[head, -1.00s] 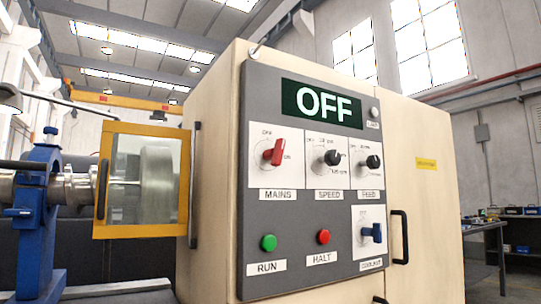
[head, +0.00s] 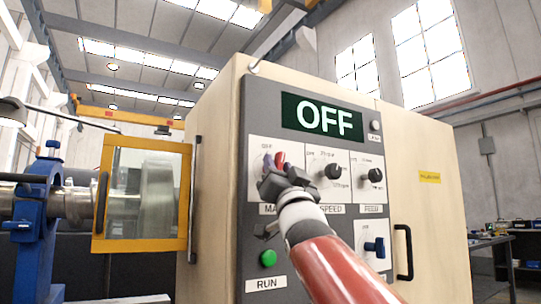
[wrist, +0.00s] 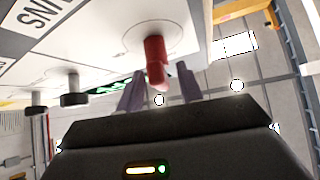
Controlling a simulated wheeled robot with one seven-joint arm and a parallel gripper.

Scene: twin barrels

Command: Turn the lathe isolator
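The lathe isolator is the red knob (head: 280,159) above the MAINS label on the grey control panel (head: 259,92). In the head view my gripper (head: 281,180) is in front of it and hides its lower part and much of its label. In the wrist view the red knob (wrist: 154,58) stands out from its pale round plate. My gripper's two fingers (wrist: 160,72) are apart, one on each side of the knob in the picture. I cannot tell whether either finger touches it. The display (head: 322,117) reads OFF.
Black SPEED (head: 332,171) and FEED (head: 375,175) knobs sit right of the isolator. A green RUN button (head: 267,259) is below. A blue switch (head: 374,247) is at lower right. My arm hides the HALT button. A yellow-framed guard door (head: 187,195) stands to the left.

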